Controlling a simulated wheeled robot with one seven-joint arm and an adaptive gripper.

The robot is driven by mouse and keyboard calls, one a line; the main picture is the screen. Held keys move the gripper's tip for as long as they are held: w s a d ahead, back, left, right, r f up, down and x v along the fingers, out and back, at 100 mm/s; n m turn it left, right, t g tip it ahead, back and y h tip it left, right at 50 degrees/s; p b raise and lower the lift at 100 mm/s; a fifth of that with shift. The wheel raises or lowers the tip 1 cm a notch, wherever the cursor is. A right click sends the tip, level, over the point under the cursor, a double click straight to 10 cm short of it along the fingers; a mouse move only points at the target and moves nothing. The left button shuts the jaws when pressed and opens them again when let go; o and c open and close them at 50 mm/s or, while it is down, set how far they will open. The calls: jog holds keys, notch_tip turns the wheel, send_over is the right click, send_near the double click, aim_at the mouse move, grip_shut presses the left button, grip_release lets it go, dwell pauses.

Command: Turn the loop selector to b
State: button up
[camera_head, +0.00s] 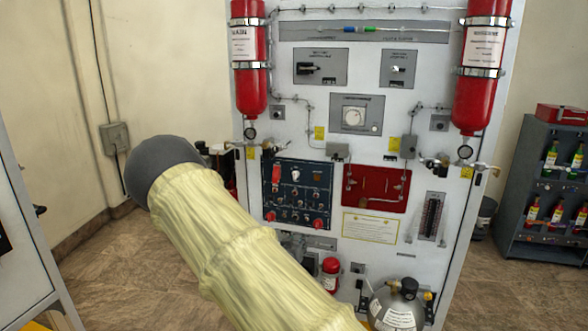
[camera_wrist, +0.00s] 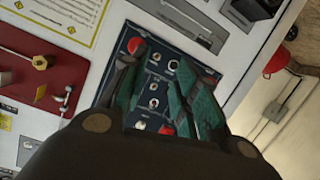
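The white trainer panel (camera_head: 425,90) stands ahead in the head view. Its dark blue control panel (camera_head: 284,212) carries several small switches, a white-topped knob (camera_head: 295,174) and red knobs. Higher up are a black handle on a grey plate (camera_head: 308,69), a smaller plate with a switch (camera_head: 398,69) and a white round dial (camera_head: 353,117). The labels are too small to read, so I cannot tell which control is the loop selector. My gripper (camera_wrist: 156,70) is open and empty in the wrist view, its teal-padded fingers in front of the blue panel (camera_wrist: 170,52). Contact cannot be judged.
A red panel (camera_head: 374,189) with a fitting lies right of the blue one. Two red cylinders (camera_head: 250,60) (camera_head: 487,70) flank the board, with gauges and valves below. A grey cylinder (camera_head: 398,315) stands low in front. A dark bottle rack (camera_head: 545,190) stands at right.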

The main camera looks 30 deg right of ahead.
aim_at(294, 174)
jog(key=w+r+m+t+h+p, duration=0.1)
jog(key=w+r, duration=0.3)
jog(key=r, duration=0.5)
jog(key=w+r+m+t+h+p, duration=0.1)
jog(key=w+r, duration=0.3)
jog(key=r, duration=0.6)
jog(key=shift+m+h, duration=0.3)
jog(key=p+x, duration=0.1)
jog(key=x, duration=0.2)
jog(key=p+x, duration=0.1)
jog(key=x, duration=0.3)
jog(key=p+x, duration=0.2)
jog(key=x, duration=0.2)
jog(key=shift+w+d+f, duration=0.15)
jog(key=shift+d+f, duration=0.05)
jog(key=shift+f, duration=0.15)
jog(key=c, duration=0.7)
